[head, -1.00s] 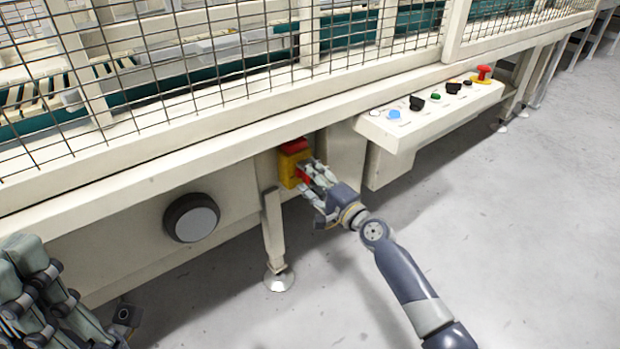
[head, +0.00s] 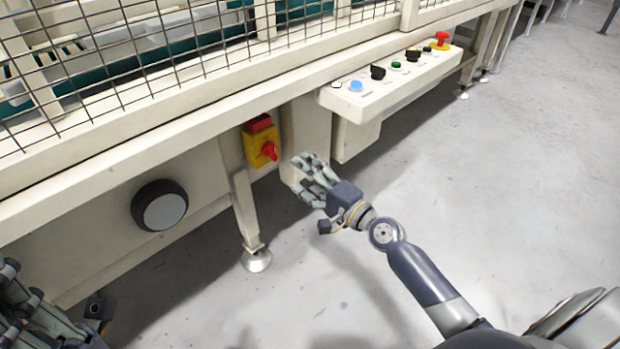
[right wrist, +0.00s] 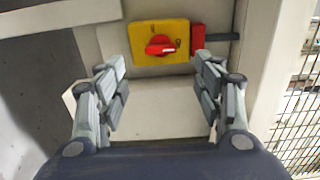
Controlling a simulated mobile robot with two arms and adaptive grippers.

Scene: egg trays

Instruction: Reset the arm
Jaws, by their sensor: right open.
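My right gripper (head: 304,178) is open and empty in front of the machine. It also shows in the right wrist view (right wrist: 158,78), its two fingers spread apart with nothing between them. A yellow switch box (head: 255,150) with a red rotary knob (head: 269,151) is fixed to the machine, to the left of the right gripper and apart from it. In the right wrist view the yellow plate (right wrist: 140,53) and the red knob (right wrist: 160,45) lie beyond the fingertips. My left gripper (head: 28,312) is partly in view at the bottom left corner, cut off by the frame.
A control panel (head: 345,101) with several buttons and a red emergency stop (head: 442,39) juts out at the right. A round black-and-grey knob (head: 163,210) is on the machine's lower panel. A machine leg (head: 246,212) stands below the switch. Grey floor (head: 520,190) is open at right.

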